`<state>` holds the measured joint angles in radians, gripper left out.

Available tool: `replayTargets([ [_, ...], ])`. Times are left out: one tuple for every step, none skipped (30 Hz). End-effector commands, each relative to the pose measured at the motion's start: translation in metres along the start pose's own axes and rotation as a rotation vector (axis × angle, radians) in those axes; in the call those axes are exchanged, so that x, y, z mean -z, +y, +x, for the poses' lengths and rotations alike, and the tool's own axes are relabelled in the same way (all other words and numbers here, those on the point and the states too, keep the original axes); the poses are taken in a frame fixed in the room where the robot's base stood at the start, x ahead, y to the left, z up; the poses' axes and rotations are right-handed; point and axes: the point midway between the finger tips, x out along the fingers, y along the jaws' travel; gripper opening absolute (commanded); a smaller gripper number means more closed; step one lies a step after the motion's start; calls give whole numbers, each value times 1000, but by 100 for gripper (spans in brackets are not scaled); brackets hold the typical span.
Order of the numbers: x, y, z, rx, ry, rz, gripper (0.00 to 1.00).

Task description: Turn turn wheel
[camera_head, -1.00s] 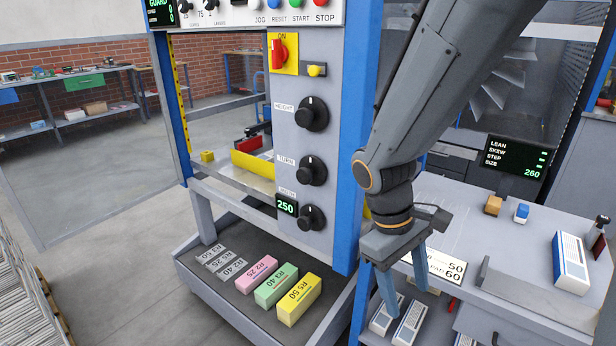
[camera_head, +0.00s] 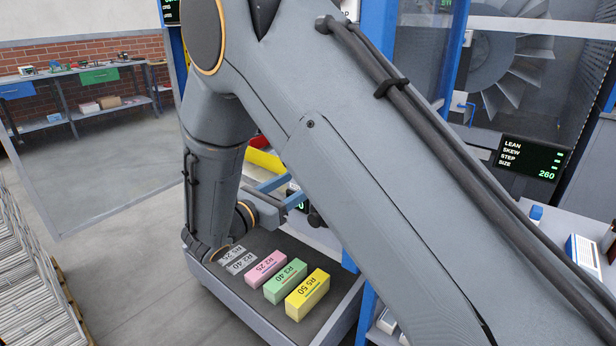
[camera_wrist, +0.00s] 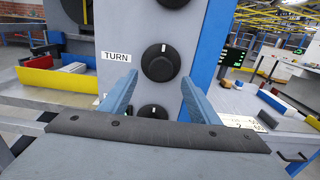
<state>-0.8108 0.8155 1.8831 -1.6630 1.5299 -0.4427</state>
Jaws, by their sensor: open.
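The turn wheel, a round black knob with a white pointer mark, (camera_wrist: 160,63) is beside its TURN label (camera_wrist: 116,57) on the grey panel in the wrist view. The mark points almost straight up. My gripper (camera_wrist: 159,78) is open. Its two blue fingers point toward the panel, with the knob showing between and beyond their tips. I cannot tell how large the gap to the knob is. In the head view my gripper (camera_head: 290,192) reaches the panel from the left, and my arm hides the turn wheel.
Another knob (camera_wrist: 153,111) is just below, partly hidden by my gripper body. A knob (camera_wrist: 173,2) is above. Pink (camera_head: 266,270), green (camera_head: 285,281) and yellow (camera_head: 307,294) blocks lie on the tray below. A yellow guard (camera_wrist: 58,80) is left of the panel.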

Motion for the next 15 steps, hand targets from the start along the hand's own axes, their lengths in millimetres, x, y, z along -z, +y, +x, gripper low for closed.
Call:
replayTargets([
  [-1,-1,9,4,0,0,56],
  [-1,-2,14,5,0,0,56],
  [-1,-2,21,5,0,0,56],
  [-1,-2,25,4,0,1,56],
  [-1,-2,30,4,1,1,56],
  [-1,-2,35,5,2,1,56],
  [-1,-2,39,5,2,2,56],
  [-1,-1,42,4,1,2,56],
  [-1,-2,46,4,1,1,56],
  [0,-2,49,5,2,1,56],
  [0,-2,51,5,2,1,56],
  [0,-2,53,5,2,1,56],
  [0,-2,54,4,2,1,56],
  [0,-2,55,4,2,1,56],
  [0,-2,56,3,2,1,56],
])
